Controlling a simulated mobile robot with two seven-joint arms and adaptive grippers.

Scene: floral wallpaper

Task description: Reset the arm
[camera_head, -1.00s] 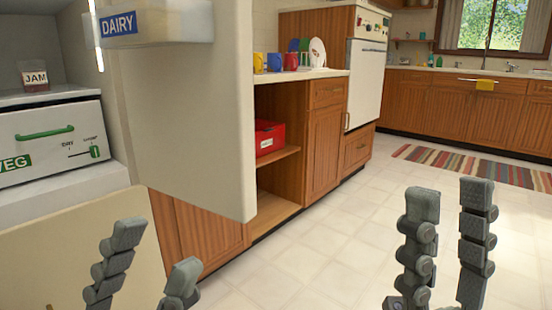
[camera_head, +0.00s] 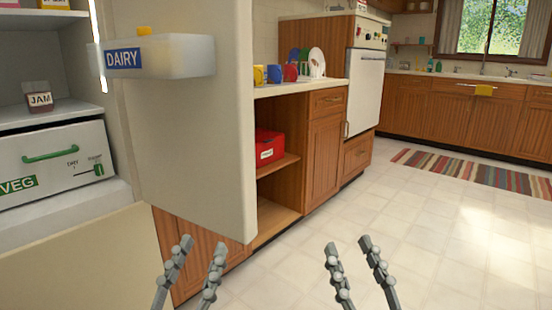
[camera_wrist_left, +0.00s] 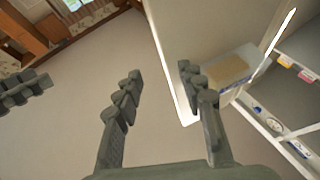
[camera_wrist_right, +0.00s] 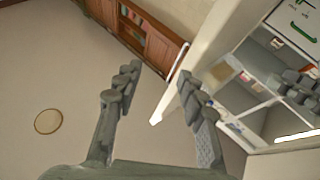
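My left gripper (camera_head: 200,258) is at the bottom of the head view, left of centre, in front of the open fridge door (camera_head: 195,150). Its fingers are apart with nothing between them, as the left wrist view also shows (camera_wrist_left: 160,85). My right gripper (camera_head: 348,252) is a short way to its right, over the floor. Its fingers are also apart and empty in the right wrist view (camera_wrist_right: 158,85). Both grippers point forward and appear clear of the door and cabinets.
The open fridge at the left holds a jam jar (camera_head: 38,97) and a VEG drawer (camera_head: 55,160). A DAIRY bin (camera_head: 165,57) is on the door. A red box (camera_head: 268,147) sits in an open cabinet. The tiled floor (camera_head: 450,240) at the right is free.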

